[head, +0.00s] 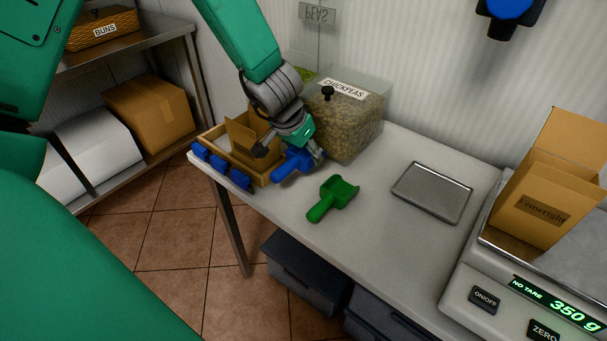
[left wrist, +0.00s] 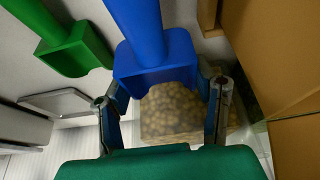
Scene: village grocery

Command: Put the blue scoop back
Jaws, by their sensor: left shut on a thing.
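The blue scoop (head: 290,165) is at my left gripper (head: 305,150), between the wooden tray and the green scoop, over the table's left part. In the left wrist view the blue scoop (left wrist: 155,62) sits between the two fingers, its handle pointing up the picture. The left gripper is shut on it. I cannot tell whether the scoop touches the table. The chickpeas bin (head: 350,127), clear and labelled, stands just behind the gripper; it also shows beyond the scoop in the left wrist view (left wrist: 185,118). My right gripper is not in view.
A green scoop (head: 330,197) lies on the table (head: 375,220). A wooden tray (head: 257,177) with blue pieces along its front and an open carton (head: 245,141) is at the left. A metal tray (head: 433,192) and a scale (head: 500,262) carrying a carton (head: 543,190) are right.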

